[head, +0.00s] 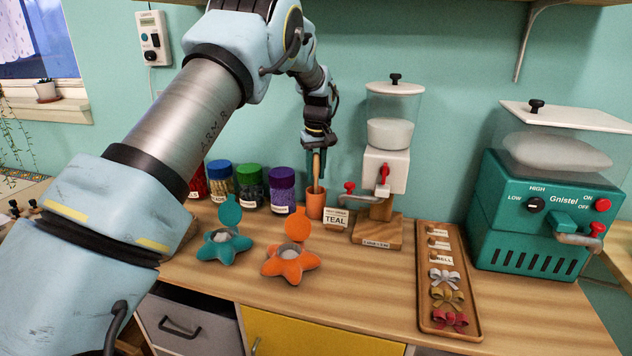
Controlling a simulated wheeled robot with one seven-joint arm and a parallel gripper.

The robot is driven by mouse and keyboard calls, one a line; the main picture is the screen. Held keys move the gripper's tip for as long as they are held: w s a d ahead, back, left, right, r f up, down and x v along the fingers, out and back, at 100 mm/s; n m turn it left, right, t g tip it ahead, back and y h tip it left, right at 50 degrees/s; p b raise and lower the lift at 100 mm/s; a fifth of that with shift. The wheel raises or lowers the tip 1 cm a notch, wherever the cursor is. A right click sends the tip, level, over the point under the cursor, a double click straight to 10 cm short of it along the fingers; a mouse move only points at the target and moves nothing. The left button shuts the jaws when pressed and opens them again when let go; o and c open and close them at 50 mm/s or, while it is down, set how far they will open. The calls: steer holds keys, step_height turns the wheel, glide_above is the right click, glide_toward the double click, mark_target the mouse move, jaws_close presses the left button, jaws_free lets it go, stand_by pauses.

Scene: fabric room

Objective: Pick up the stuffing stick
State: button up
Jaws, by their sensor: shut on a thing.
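The stuffing stick (316,172) is a thin wooden rod standing nearly upright. Its lower end is inside a terracotta-coloured cup (315,206) on the wooden counter. My gripper (317,158) points down from above and is shut on the upper part of the stick, over the cup. The stick's bottom end is hidden by the cup wall.
Lidded jars (251,186) stand left of the cup. A TEAL sign (336,219) and a white dispenser (386,165) are close on its right. Teal (223,246) and orange (290,264) star-shaped pieces lie in front. A wooden tray (466,318) and teal machine (530,235) stand further right.

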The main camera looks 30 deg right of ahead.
jaws_close()
step_height(320, 180, up, 10)
steer(key=shift+r+b, duration=0.1)
steer(key=shift+b, duration=1)
